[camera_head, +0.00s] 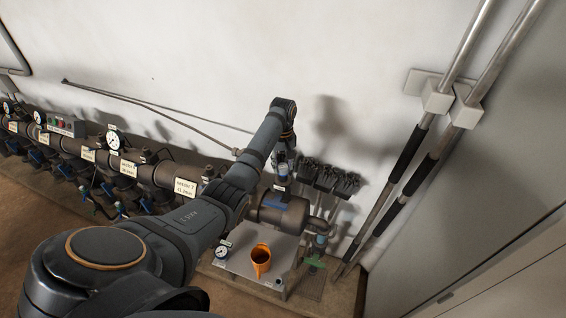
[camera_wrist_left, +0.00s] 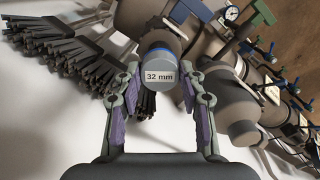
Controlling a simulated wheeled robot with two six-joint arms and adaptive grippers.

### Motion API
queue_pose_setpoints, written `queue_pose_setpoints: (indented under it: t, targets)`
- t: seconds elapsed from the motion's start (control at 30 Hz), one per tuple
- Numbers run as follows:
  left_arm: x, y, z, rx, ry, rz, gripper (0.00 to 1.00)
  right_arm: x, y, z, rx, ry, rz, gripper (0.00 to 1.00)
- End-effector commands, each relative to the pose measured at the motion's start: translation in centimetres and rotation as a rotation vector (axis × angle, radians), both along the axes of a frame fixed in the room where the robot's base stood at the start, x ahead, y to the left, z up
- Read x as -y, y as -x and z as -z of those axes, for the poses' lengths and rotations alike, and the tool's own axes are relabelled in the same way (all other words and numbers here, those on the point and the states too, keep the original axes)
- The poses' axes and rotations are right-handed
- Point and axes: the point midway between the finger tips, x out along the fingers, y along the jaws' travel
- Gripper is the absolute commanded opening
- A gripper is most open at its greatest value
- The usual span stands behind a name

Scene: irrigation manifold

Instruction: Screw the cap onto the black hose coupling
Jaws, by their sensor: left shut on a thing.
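My left gripper (camera_head: 282,168) is at the far end of the left arm, near the wall above the pump end. In the left wrist view its two fingers (camera_wrist_left: 160,82) are shut on the sides of a round grey cap (camera_wrist_left: 160,93) labelled "32 mm". A blue ring (camera_wrist_left: 160,54) shows just behind the cap's face. A dark grey cylinder (camera_wrist_left: 162,38) lies behind the ring, in line with it. I cannot tell whether this cylinder is the black hose coupling, or how far the cap is on it. My right gripper is not in view.
A pipe manifold with gauges (camera_head: 113,140) runs along the wall to the left. Dark brushes (camera_head: 325,178) hang close on the right. Metal poles (camera_head: 415,150) stand further right.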

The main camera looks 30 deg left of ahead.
Motion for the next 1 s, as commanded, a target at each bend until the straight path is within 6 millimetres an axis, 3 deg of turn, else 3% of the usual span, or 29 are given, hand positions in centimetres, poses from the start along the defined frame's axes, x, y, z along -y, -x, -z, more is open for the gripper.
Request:
queue_pose_setpoints:
  t: [0.17,0.47,0.73,1.0]
  targets:
    - [0.0,-0.04,-0.01,0.001,0.0,0.234,0.0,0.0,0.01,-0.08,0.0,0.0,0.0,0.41]
    - [0.0,-0.04,-0.02,0.001,0.0,0.266,0.0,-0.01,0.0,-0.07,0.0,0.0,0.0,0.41]
    - [-0.01,-0.05,-0.02,0.001,-0.001,0.622,0.0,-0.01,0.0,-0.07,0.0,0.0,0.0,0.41]
    - [-0.02,-0.06,-0.03,0.001,-0.001,0.656,0.0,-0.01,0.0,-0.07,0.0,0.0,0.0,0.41]
